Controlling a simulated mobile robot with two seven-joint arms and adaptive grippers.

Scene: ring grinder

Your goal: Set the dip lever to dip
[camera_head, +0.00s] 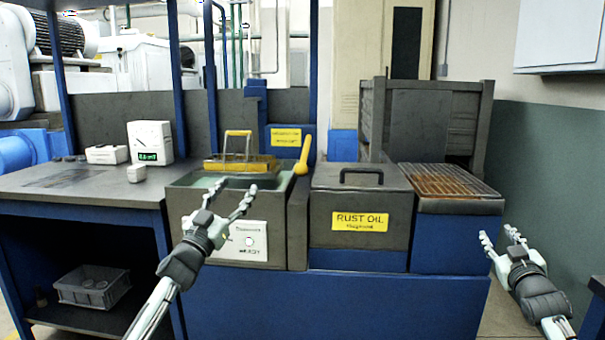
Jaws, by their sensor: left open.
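A yellow-handled basket (240,163) sits at the tank's top, over greenish liquid. My left gripper (231,193) is open and empty in front of the tank, left of and below the lever, not touching it.
A lidded rust oil tank (360,194) stands right of the dip tank, then a brown grated rack (445,181). A grey bench (75,188) at left holds a gauge box (150,142) and small blocks. A grey crate (92,286) is on the lower shelf.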

